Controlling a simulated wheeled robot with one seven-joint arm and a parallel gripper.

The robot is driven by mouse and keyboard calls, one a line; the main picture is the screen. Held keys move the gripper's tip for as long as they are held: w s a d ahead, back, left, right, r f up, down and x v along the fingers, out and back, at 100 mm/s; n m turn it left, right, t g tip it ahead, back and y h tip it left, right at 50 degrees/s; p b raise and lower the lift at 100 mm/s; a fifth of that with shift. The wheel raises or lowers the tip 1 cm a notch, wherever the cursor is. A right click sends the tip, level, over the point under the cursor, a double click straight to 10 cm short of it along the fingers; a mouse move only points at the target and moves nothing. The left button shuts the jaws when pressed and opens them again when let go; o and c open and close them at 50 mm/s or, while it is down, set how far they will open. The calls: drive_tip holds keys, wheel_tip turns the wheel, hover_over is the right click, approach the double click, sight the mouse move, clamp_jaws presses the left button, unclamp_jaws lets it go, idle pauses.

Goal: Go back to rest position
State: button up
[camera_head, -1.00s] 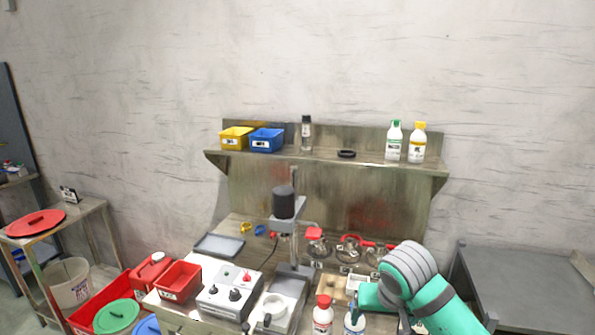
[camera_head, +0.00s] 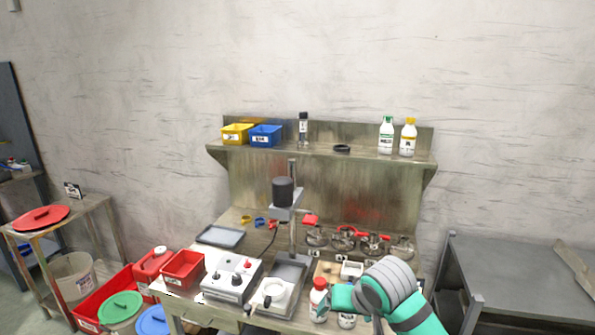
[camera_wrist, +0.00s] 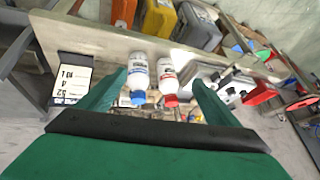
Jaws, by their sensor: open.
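My gripper (camera_wrist: 160,79) is open in the wrist view, its two teal fingers spread apart with nothing held between them. Beyond the fingertips, a white bottle with a blue cap (camera_wrist: 139,74) and a white bottle with a red cap (camera_wrist: 168,76) appear side by side on the bench. In the head view my teal and grey arm (camera_head: 390,288) reaches in from the lower right over the bench's front. The red-capped bottle (camera_head: 319,303) stands just left of it. Another white bottle (camera_head: 347,321) is partly hidden behind the arm.
The workbench (camera_head: 232,218) carries a stand (camera_head: 292,235), a control box (camera_head: 230,281) and several glass vessels. A shelf (camera_head: 325,156) above holds bins and bottles. Red containers (camera_head: 183,269) stand at left. A grey table (camera_head: 515,270) at right is mostly clear.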

drive_tip(key=w+a+f+t+y, duration=0.1)
drive_tip(key=a+t+y, duration=0.15)
drive_tip(key=a, duration=0.55)
drive_tip(key=w+a+t+y, duration=0.2)
drive_tip(key=a+y, duration=0.1)
drive_tip(key=a, duration=0.5)
drive_tip(key=s+a+f+m+t, duration=0.3)
drive_tip(key=s+a+f+t, duration=0.1)
drive_tip(key=a, duration=0.2)
drive_tip(key=s+d+f+m+t+h, duration=0.1)
drive_tip(key=s+d+f+h, duration=0.15)
drive_tip(key=s+f, duration=0.6)
drive_tip(key=s+d+f+m+t+h, duration=0.1)
drive_tip(key=s+f+m+h, duration=0.3)
drive_tip(key=s, duration=0.8)
drive_tip(key=s+d+n, duration=0.3)
drive_tip(key=s+n, duration=0.1)
drive_tip(key=s, duration=0.7)
drive_tip(key=s+d+n+g, duration=0.1)
drive_tip(key=s+d+n, duration=0.2)
drive_tip(key=s, duration=0.8)
drive_tip(key=shift+s+d+n+h, duration=0.15)
drive_tip(key=shift+d+n+h, duration=0.15)
drive_tip(key=shift+n, duration=0.8)
